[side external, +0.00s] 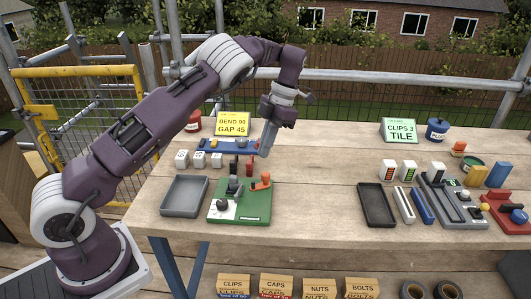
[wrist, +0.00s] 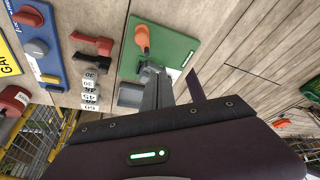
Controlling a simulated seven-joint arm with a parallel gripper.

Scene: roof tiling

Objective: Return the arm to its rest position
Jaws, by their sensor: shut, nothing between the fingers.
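My arm is raised and bent over the back left of the wooden workbench (side external: 310,222). My gripper (side external: 265,150) points down, close to the blue fixture (side external: 213,146) and above the green board (side external: 256,208) in the side view. Its fingers are shut with nothing between them. In the wrist view the dark gripper body fills the bottom, and the shut fingers (wrist: 160,92) reach up toward the green board (wrist: 170,48). The exact height above the bench is hard to tell.
A grey tray (side external: 184,197) and small white numbered blocks (side external: 199,160) lie left of the green board. A dark tray (side external: 376,205) and several tools stand to the right. A yellow sign (side external: 233,124) stands behind. Bare wood lies between the green board and the dark tray.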

